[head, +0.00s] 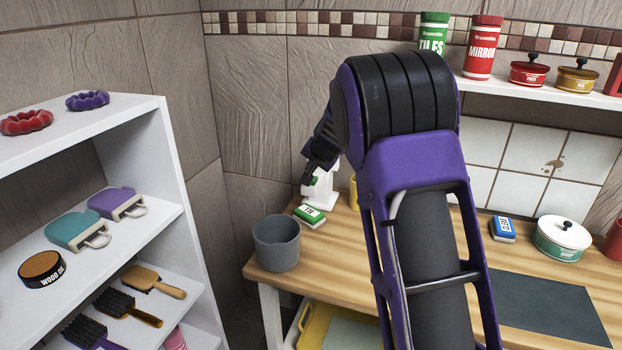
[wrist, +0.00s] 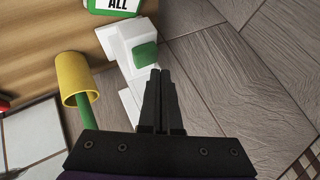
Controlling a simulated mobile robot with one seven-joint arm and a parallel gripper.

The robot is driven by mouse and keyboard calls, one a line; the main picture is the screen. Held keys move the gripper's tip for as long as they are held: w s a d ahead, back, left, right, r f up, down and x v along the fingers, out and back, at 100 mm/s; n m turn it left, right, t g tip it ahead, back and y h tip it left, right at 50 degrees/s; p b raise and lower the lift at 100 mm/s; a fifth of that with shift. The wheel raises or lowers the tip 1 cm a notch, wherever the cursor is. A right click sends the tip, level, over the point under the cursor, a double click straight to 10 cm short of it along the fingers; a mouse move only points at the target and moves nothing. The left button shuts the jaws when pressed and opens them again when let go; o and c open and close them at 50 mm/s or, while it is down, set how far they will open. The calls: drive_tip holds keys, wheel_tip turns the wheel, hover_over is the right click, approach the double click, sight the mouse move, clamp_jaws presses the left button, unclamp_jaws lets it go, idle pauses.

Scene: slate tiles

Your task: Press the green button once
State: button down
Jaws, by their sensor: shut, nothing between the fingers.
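The green button (wrist: 146,54) is a rounded square on a white device (wrist: 117,42), seen in the wrist view. In the head view the white device (head: 325,190) stands on the wooden table near the wall, partly hidden behind my arm. My gripper (wrist: 158,72) is shut and empty. Its fingertips appear just below the button's lower edge in the wrist view; I cannot tell whether they touch it. In the head view my gripper (head: 309,178) is dark and overlaps the white device.
A green and white box (head: 309,215) lies in front of the device, and a grey cup (head: 276,243) stands at the table's left corner. A yellow cup (wrist: 72,74) is beside the device. White shelves (head: 172,170) stand at the left.

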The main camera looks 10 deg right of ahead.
drive_tip(key=shift+f, duration=0.1)
idle(0.5)
drive_tip(key=shift+f+b, duration=0.35)
drive_tip(key=shift+b, duration=0.1)
drive_tip(key=shift+f+b, duration=0.45)
drive_tip(key=shift+f, duration=0.2)
idle(0.7)
drive_tip(key=shift+r, duration=0.15)
drive_tip(key=shift+r+p, duration=0.8)
drive_tip(key=shift+r, duration=0.1)
drive_tip(key=shift+r+p, duration=2.1)
drive_tip(key=shift+r, duration=0.4)
